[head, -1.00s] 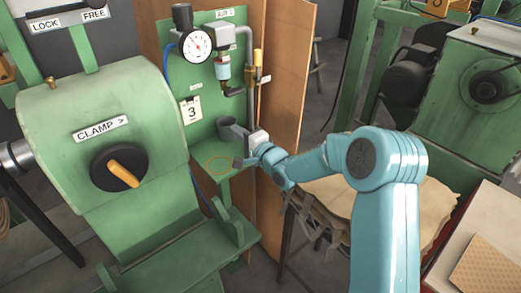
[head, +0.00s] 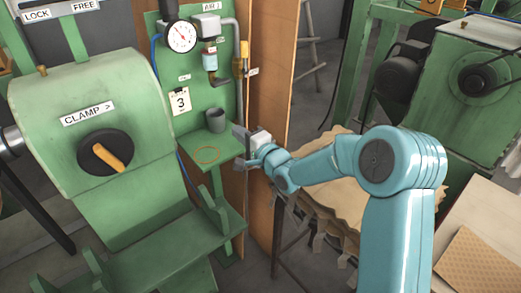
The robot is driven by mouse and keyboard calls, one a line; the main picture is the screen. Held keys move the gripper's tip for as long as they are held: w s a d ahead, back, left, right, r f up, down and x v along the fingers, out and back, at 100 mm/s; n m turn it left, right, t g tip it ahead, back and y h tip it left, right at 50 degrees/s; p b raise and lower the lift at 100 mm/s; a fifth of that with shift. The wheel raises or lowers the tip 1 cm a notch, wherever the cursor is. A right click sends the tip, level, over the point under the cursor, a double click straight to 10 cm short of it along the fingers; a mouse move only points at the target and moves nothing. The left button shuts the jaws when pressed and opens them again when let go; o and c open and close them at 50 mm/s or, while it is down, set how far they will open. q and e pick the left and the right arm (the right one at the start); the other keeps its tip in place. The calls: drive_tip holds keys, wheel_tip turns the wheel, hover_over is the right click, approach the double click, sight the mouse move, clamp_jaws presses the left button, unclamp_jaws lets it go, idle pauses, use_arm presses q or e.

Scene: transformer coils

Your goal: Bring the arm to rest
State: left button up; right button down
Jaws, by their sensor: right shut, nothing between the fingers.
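My right arm, light blue, comes in from the lower right of the head view and reaches left. Its right gripper (head: 240,140) is shut and empty, just right of the small green shelf. My left gripper is not in view.
A green clamp housing (head: 85,100) with a black and orange knob (head: 105,157) stands at left. A gauge (head: 181,37) is on the green panel. A wooden board (head: 270,80) is behind the gripper. A brown-covered round table (head: 350,195) lies under my arm.

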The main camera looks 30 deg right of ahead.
drive_tip(key=s, duration=0.7)
drive_tip(key=shift+d+f+b, duration=0.15)
drive_tip(key=shift+d+b, duration=0.1)
drive_tip(key=shift+b, duration=0.2)
drive_tip(key=shift+s, duration=0.1)
